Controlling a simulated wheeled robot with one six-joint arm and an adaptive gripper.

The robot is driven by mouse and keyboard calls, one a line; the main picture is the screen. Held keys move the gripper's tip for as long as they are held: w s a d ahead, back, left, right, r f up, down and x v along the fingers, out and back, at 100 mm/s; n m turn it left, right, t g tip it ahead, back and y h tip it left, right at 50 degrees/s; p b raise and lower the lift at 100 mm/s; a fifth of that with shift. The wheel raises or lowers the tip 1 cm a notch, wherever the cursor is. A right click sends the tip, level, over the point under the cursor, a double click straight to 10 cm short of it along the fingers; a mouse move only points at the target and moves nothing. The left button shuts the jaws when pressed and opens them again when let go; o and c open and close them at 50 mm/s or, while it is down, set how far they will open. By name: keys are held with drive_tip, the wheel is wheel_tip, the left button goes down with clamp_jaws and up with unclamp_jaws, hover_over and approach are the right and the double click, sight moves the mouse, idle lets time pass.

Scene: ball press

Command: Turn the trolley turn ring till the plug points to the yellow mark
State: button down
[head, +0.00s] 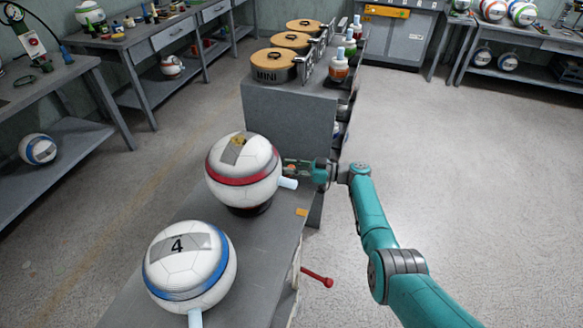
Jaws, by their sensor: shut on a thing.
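A white ball with a red band (243,173) sits on the dark turn ring (250,210) on the grey trolley top. A pale blue plug (288,183) sticks out of the ball's right side, pointing right and slightly toward the viewer. The yellow mark (302,212) is a small orange-yellow patch at the trolley's right edge, nearer the viewer than the plug, so the plug is not in line with it. My gripper (290,169) is just behind and right of the ball, shut on a part of the turn ring. The ball partly hides the fingertips and the contact.
A second ball with a blue band and a 4 (188,266) sits nearer on the trolley, its plug (195,318) toward the viewer. A red handle (317,277) juts from the trolley's right side. A grey cabinet (290,120) stands behind. The right floor is open.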

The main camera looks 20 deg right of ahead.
drive_tip(key=shift+w+a+n+g+y, duration=0.15)
drive_tip(key=shift+w+n+g+y, duration=0.15)
drive_tip(key=shift+w+g, duration=0.1)
idle(0.3)
drive_tip(key=c, duration=0.9)
unclamp_jaws()
drive_tip(key=v, duration=1.2)
drive_tip(key=shift+w, duration=0.1)
